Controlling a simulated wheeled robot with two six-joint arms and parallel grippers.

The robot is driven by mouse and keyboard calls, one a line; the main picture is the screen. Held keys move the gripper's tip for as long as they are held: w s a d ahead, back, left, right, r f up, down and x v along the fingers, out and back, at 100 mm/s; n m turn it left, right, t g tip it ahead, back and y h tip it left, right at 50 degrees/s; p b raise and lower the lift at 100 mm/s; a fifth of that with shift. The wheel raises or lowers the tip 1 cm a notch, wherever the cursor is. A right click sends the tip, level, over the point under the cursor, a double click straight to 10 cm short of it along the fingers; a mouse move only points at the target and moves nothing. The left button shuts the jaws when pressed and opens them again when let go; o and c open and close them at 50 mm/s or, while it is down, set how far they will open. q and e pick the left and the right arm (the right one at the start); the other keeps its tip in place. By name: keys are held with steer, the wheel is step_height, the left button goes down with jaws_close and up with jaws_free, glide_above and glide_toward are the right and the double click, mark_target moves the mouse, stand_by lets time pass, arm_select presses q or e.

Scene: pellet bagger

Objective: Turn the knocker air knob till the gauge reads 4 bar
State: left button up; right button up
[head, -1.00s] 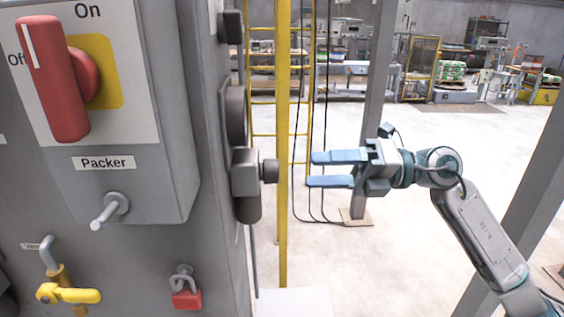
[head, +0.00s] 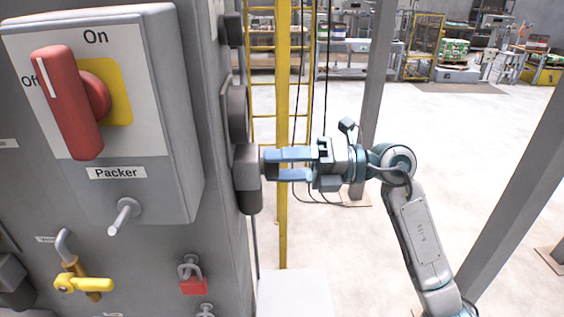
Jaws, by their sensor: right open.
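The knocker air regulator (head: 246,167) is a grey block with a dark bowl below, on the right side face of the grey cabinet. Its small knob sticks out to the right and is now mostly hidden by my fingers. My right gripper (head: 274,164) is open, its blue fingertips pointing left at the knob, one above and one below; I cannot tell whether they touch it. A dark round part (head: 236,112), probably the gauge, is above the regulator, seen edge-on, so no reading shows. My left gripper is out of view.
A yellow post (head: 283,230) stands just behind my fingers. Open floor lies to the right.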

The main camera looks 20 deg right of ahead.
steer(key=c, duration=1)
steer(key=n+b, duration=0.5)
steer(key=b, duration=0.2)
steer(key=shift+f+n+b, duration=0.1)
steer(key=shift+n+b, duration=0.25)
steer(key=shift+n, duration=0.05)
steer(key=o, duration=1)
